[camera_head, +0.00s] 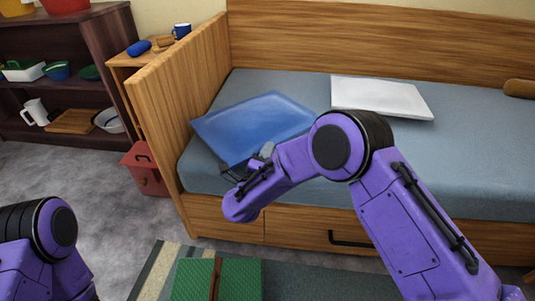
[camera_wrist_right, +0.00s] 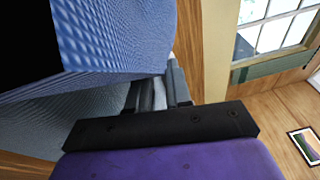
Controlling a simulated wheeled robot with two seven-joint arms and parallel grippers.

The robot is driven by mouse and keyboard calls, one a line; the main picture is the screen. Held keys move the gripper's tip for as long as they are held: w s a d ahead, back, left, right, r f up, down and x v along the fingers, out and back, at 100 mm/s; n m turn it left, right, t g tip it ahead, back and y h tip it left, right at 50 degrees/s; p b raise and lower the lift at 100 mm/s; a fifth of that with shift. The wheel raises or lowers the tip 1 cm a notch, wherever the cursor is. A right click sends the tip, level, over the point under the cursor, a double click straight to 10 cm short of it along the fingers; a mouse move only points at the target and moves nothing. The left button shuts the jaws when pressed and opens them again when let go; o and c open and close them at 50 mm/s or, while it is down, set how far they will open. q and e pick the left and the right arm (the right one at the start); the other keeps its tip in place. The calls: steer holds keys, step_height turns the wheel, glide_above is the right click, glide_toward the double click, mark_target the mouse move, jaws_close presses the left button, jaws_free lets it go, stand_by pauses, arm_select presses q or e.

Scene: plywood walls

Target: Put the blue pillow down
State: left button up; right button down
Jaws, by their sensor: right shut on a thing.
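The blue pillow (camera_head: 252,125) is over the left end of the bed (camera_head: 310,170), tilted, close to the wooden headboard. It fills the upper left of the right wrist view (camera_wrist_right: 115,40). My right gripper (camera_head: 245,168) is shut on the pillow's near edge, and its fingers also show in the right wrist view (camera_wrist_right: 158,92). Whether the pillow's underside touches the mattress I cannot tell. Part of my left arm shows at the lower left of the head view, but its gripper is out of frame.
A white pillow (camera_head: 382,97) lies on the bed to the right. The wooden headboard (camera_head: 185,100) stands close left of the blue pillow. A red bin (camera_head: 146,170) and a bedside table (camera_head: 130,60) are beyond it. A green box (camera_head: 235,280) sits on the rug. The mattress's right side is mostly clear.

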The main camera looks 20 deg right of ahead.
steer(key=c, duration=1)
jaws_free()
steer(key=shift+f, duration=0.1)
steer(key=shift+c, duration=0.2)
steer(key=shift+s+a, duration=0.25)
steer(key=p+v, duration=0.3)
steer(key=v, duration=0.8)
steer(key=shift+s, duration=0.2)
steer(key=shift+a, duration=0.1)
